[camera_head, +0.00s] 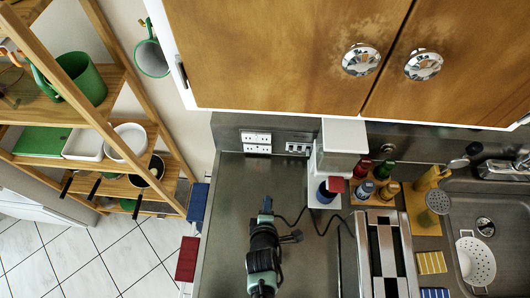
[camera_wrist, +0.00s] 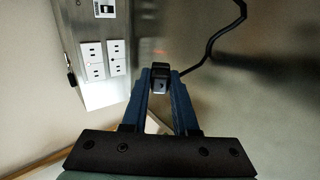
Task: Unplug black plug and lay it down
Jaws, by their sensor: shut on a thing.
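The black plug (camera_wrist: 160,78) is held between the two blue fingers of my gripper (camera_wrist: 160,84) in the wrist view, its cord running up and to the right. The plug is apart from the white wall outlet (camera_wrist: 92,60), which shows to the left in that view. In the head view, my gripper (camera_head: 266,206) is over the steel counter (camera_head: 225,225), in front of the outlet (camera_head: 256,143). The plug is too small to make out clearly there. The cord (camera_head: 320,228) leads right toward the toaster. The height of the plug over the counter is hard to tell.
A white appliance (camera_head: 340,150) and the toaster (camera_head: 382,255) stand to the right. Bottles on a wooden rack (camera_head: 375,190) and the sink (camera_head: 490,225) lie further right. Wooden cabinets (camera_head: 290,50) hang above. The counter left of my arm is clear.

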